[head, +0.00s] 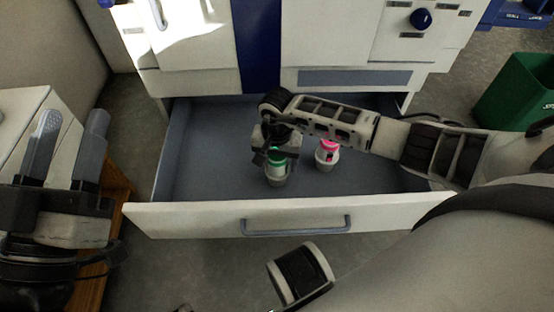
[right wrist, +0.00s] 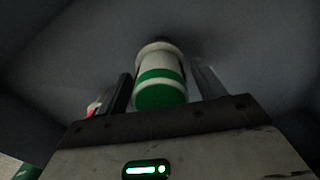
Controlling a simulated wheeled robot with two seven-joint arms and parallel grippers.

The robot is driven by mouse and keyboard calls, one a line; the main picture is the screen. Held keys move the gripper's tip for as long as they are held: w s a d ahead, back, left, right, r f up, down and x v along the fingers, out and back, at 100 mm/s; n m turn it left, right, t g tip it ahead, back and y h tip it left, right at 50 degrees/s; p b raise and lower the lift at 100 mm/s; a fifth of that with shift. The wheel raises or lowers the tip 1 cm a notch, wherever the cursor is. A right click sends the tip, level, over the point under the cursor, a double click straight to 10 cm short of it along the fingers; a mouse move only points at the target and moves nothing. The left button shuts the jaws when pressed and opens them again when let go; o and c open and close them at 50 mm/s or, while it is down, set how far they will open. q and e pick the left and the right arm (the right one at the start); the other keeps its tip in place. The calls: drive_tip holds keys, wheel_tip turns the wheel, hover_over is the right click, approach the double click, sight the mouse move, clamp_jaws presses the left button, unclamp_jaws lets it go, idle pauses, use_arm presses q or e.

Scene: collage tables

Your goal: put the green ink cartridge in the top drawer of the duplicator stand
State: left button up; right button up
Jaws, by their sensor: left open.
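The green ink cartridge (head: 277,177), white with a green cap and band, is inside the open drawer (head: 190,150), near its middle. My right gripper (head: 275,158) reaches down over its top and partly hides it. The duplicator stand (head: 350,80) is behind. My left gripper (head: 68,150) is open and empty, outside the drawer at the left.
A pink-capped cartridge (head: 326,156) stands upright in the drawer, just right of the green one. The drawer front with its grey handle (head: 297,226) sticks out toward me. A white cabinet (head: 20,110) is at the left, a green bin (head: 520,92) at the right. Free drawer floor lies left.

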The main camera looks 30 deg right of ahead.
drive_tip(key=shift+r, duration=0.1)
drive_tip(key=shift+r+p, duration=0.3)
drive_tip(key=shift+p, duration=0.05)
wheel_tip(320, 180, up, 7)
drive_tip(key=p, duration=0.3)
wheel_tip(320, 180, up, 4)
drive_tip(key=shift+f+p, duration=0.1)
drive_tip(key=shift+p, duration=0.7)
use_arm(q)
wheel_tip(320, 180, down, 7)
drive_tip(key=s+n+g+y, duration=0.2)
drive_tip(key=n+g+y, duration=0.1)
drive_tip(key=n+g, duration=0.1)
drive_tip(key=shift+s+d, duration=0.2)
drive_tip(key=shift+d, duration=0.1)
use_arm(e)
drive_tip(key=shift+r, duration=0.4)
